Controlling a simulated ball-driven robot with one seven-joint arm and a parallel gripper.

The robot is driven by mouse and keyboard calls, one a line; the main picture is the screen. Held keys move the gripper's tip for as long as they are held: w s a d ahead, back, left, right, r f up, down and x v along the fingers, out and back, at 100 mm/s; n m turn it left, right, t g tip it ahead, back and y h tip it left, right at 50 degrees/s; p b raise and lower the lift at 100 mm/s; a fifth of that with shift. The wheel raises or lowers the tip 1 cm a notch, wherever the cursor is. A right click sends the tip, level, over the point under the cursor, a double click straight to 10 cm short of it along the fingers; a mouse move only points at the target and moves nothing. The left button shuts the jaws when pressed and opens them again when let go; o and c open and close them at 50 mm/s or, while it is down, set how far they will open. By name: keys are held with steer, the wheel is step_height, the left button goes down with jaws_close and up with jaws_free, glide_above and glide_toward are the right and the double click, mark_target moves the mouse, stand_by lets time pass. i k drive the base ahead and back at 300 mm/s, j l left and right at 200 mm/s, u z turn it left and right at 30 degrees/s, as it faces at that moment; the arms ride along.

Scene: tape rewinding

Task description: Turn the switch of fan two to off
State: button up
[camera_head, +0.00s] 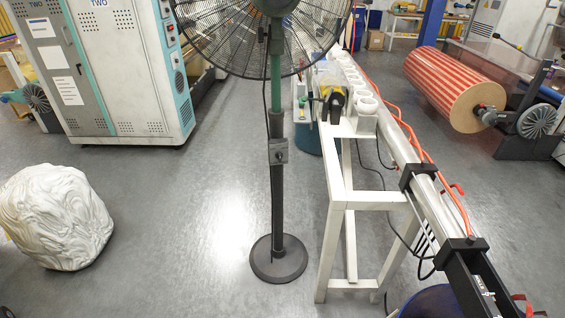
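A pedestal fan (277,112) stands upright in the middle of the view, with a green and dark pole and a round dark base on the floor. Its wire grille (225,45) is cut off by the top edge. A small grey control box with a knob, which looks like the switch (278,151), sits on the pole about halfway up. Its setting is too small to read. No number shows on the fan, so I cannot tell if it is fan two. My gripper is not in view.
A white frame (335,225) with a long metal tube (400,145) and orange cables stands close right of the fan. A white wrapped bundle (55,215) lies at left. Cabinets marked TWO (115,75) stand behind. A striped roll (440,80) is at right. Floor between bundle and fan is clear.

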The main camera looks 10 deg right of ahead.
mark_target(279, 155)
steer(key=i+j+z, duration=0.15)
steer(key=i+j, duration=0.3)
steer(key=i+j+z, duration=0.2)
steer(key=i+j, duration=0.25)
steer(key=i+j+z, duration=0.15)
steer(key=i+j, duration=0.2)
steer(key=j, duration=0.25)
